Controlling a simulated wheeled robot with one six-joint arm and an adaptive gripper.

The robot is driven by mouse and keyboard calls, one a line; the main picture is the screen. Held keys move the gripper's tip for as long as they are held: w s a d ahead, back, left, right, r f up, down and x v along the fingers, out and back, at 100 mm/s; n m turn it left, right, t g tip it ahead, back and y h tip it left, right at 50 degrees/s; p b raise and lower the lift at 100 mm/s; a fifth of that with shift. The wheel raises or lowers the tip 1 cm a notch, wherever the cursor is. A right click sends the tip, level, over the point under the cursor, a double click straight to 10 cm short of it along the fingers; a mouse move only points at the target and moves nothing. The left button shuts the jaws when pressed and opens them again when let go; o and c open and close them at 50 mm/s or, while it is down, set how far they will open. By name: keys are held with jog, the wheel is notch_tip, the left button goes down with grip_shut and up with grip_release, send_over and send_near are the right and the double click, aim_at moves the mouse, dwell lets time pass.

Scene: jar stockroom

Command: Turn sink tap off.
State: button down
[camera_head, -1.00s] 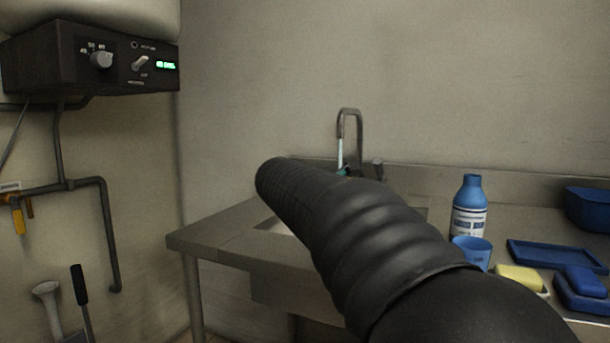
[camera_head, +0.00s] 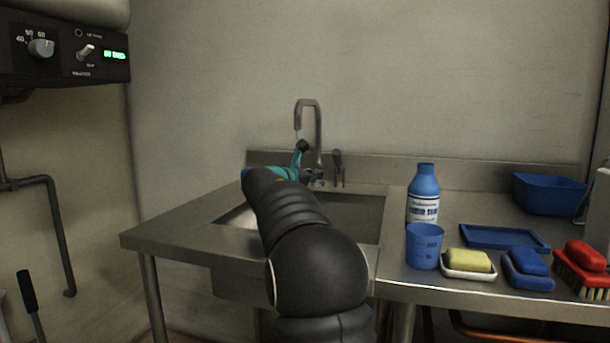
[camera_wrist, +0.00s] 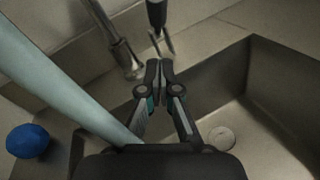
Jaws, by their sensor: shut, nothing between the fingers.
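The grey sink tap (camera_head: 318,125) has a tall bent spout at the back of the sink. A pale stream of water (camera_head: 297,135) shows below its mouth. The tap's dark lever (camera_head: 337,160) stands to the right of the spout; in the wrist view the lever (camera_wrist: 156,14) is at the top, beyond my fingertips. My gripper (camera_wrist: 160,66) is shut and empty over the sink, its tips apart from the lever as far as I can tell. In the head view the gripper (camera_head: 303,147) is partly hidden by my arm. A wide pale band, apparently the water, crosses the wrist view at left.
The steel sink basin (camera_head: 350,215) lies below my arm. On the counter to the right stand a blue bottle (camera_head: 424,190), a blue cup (camera_head: 425,246), a yellow sponge (camera_head: 468,261) and a blue tray (camera_head: 503,237). A control box (camera_head: 62,50) hangs on the left.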

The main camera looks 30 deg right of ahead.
aim_at(336, 163)
jog(key=d, duration=0.1)
jog(key=d+r+p, duration=0.1)
jog(key=d, duration=0.1)
jog(key=w+d, duration=0.1)
jog(key=shift+d+r, duration=0.35)
jog(key=shift+d, duration=0.05)
jog(key=shift+w+d+r, duration=0.15)
jog(key=shift+d+r, duration=0.15)
jog(key=shift+d, duration=0.2)
